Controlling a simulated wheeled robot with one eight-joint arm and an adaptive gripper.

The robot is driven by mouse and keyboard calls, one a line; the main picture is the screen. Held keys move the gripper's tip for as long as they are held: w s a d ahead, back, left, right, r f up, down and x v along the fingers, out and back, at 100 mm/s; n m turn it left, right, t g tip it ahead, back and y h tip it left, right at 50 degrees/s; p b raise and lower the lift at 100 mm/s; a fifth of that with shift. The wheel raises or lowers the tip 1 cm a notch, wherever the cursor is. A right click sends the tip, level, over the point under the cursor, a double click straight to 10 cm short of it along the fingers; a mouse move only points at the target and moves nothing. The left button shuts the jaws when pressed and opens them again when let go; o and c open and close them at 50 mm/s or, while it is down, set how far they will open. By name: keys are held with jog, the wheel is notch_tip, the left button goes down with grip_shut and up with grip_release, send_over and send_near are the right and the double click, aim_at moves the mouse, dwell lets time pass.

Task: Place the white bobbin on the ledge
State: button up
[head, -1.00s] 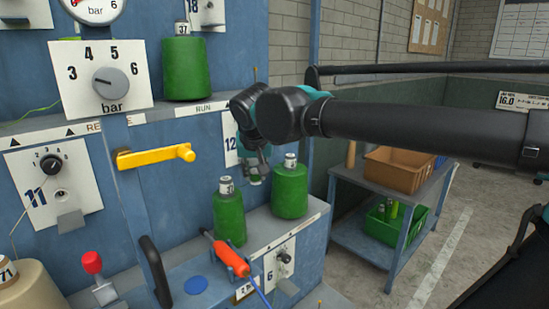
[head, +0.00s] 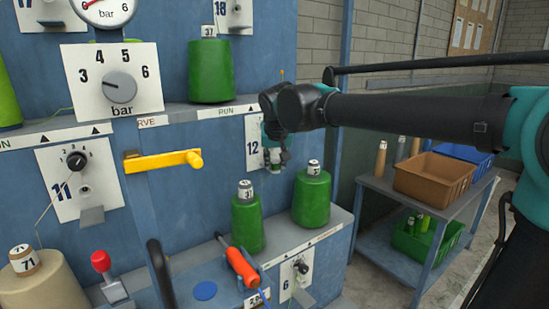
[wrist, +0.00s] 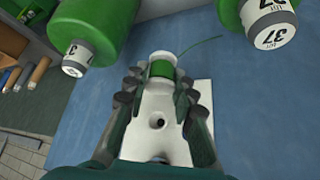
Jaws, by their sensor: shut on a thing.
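My gripper (head: 276,163) points down in front of the blue machine's plate marked 12 (head: 252,158). It is shut on a small white bobbin with a green band, the white bobbin (wrist: 160,66), which sits between the fingers (wrist: 159,88) in the wrist view. In the head view the bobbin is small and partly hidden by the fingers. The lower ledge (head: 279,240) carries two green cones; the gripper is above and behind them, left of the right cone (head: 312,199). An upper ledge (head: 170,114) also runs across the machine.
The left green cone (head: 247,222) stands near an orange-handled tool (head: 241,266). A yellow handle (head: 162,160) juts out at left. A cart with a brown crate (head: 433,178) stands at right. The lower ledge shows a bare strip between the cones.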

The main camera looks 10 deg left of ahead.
jog(key=w, duration=0.2)
jog(key=w+a, duration=0.1)
jog(key=w, duration=0.2)
jog(key=shift+a, duration=0.2)
jog(key=shift+s+f, duration=0.1)
jog(key=shift+f, duration=0.1)
jog(key=o, duration=0.9)
